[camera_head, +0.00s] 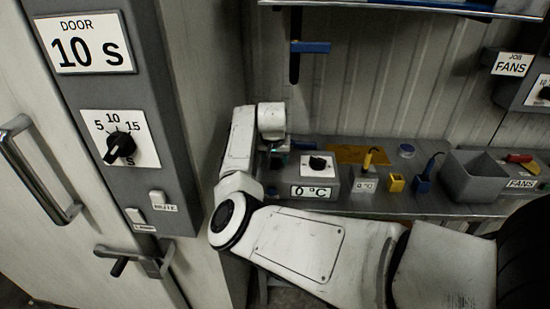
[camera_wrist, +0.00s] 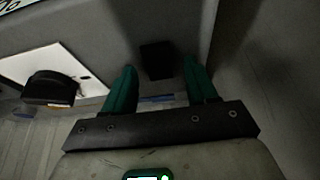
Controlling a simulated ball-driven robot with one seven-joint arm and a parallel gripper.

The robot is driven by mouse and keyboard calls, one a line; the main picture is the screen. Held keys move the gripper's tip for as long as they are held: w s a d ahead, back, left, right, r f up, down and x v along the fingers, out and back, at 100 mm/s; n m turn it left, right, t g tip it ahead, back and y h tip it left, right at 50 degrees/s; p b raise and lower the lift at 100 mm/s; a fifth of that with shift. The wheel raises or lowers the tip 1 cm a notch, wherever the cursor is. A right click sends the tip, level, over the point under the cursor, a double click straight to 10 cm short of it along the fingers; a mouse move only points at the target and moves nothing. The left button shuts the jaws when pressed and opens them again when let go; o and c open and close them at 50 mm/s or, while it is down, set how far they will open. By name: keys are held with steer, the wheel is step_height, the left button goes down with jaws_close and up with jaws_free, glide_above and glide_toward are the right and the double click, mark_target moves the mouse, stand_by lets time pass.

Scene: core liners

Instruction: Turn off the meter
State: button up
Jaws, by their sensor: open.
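The meter (camera_head: 335,182) is a grey box on the bench, with a black knob (camera_head: 317,163) on a white plate and a "0 °C" label on its front. My gripper (camera_head: 279,160) is at the meter's left end, partly hidden by my arm. In the wrist view its two green fingers (camera_wrist: 160,66) are open and empty, pointing at a grey face. A small black square (camera_wrist: 156,58) on that face shows between the fingertips; contact cannot be told. The knob (camera_wrist: 50,88) on its white plate shows at left there.
A cabinet with a "DOOR 10 s" dial panel (camera_head: 140,75) stands close at left.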

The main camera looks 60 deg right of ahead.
mark_target(275, 164)
steer(key=c, duration=1)
steer(key=shift+d+r+y+p, duration=0.1)
steer(key=shift+d+y+p, duration=0.15)
steer(key=shift+y+p, duration=0.25)
steer(key=shift+c, duration=0.3)
steer(key=shift+w+d+g+y+b, duration=0.15)
steer(key=shift+g+y, duration=0.15)
steer(key=shift+y, duration=0.15)
steer(key=shift+w+g+y+b, duration=0.15)
steer(key=shift+g+y, duration=0.15)
steer(key=shift+y, duration=0.15)
steer(key=shift+s, duration=0.1)
steer(key=o, duration=1.1)
steer(key=shift+c, duration=0.2)
step_height(275, 164, up, 10)
steer(key=shift+s+a+r+b, duration=0.2)
steer(key=shift+a+r+b, duration=0.05)
steer(key=shift+a+b, duration=0.2)
